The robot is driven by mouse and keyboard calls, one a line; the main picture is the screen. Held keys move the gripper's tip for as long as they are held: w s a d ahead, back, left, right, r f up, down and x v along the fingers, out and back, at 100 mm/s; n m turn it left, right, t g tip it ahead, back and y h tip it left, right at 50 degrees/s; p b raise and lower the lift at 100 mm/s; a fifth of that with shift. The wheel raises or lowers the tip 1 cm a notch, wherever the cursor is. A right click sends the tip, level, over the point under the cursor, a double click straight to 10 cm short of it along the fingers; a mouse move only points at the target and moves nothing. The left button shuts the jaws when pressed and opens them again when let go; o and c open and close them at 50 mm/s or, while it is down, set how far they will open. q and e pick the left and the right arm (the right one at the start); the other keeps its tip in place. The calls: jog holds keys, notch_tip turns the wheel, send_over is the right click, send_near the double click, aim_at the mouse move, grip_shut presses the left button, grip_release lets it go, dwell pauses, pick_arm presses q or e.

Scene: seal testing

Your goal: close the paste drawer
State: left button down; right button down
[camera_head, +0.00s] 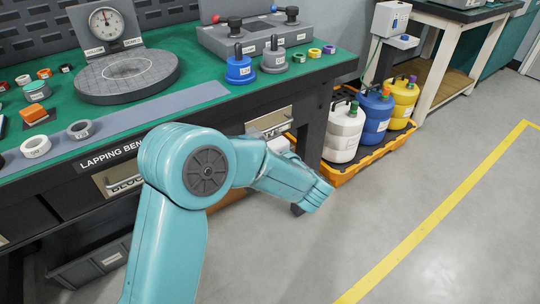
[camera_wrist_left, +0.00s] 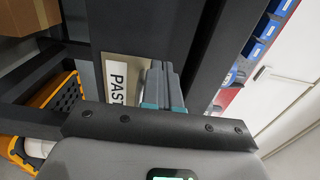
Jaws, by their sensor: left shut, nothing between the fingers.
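The paste drawer shows in the left wrist view as a dark front with a pale plate (camera_wrist_left: 116,82) reading "PAST", its last part hidden by my fingers. In the head view a pale handle plate (camera_head: 268,122) sits on the bench front behind my arm; its lettering is not readable. How far the drawer stands out from the bench I cannot tell. My left gripper (camera_head: 318,195) is at the bench's right end, low in front of it. In the left wrist view its fingers (camera_wrist_left: 162,86) are shut and empty, beside the plate; contact is unclear. My right gripper is not in view.
The lapping bench (camera_head: 215,120) carries a dial gauge (camera_head: 106,23), a round plate (camera_head: 128,75) and small rings. An orange tray (camera_head: 345,172) with white, blue and yellow jugs stands on the floor at its right end. The grey floor in front (camera_head: 400,220) is clear.

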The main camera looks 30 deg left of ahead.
aim_at(242, 123)
pick_arm(q)
jog(key=shift+b+x, duration=0.5)
jog(key=shift+x, duration=1)
jog(key=shift+w+a+r, duration=0.1)
jog(key=p+x, duration=0.3)
jog(key=shift+a+r+p, duration=0.15)
jog(key=shift+p, duration=0.25)
jog(key=shift+w+a, duration=0.1)
jog(key=shift+a, duration=0.1)
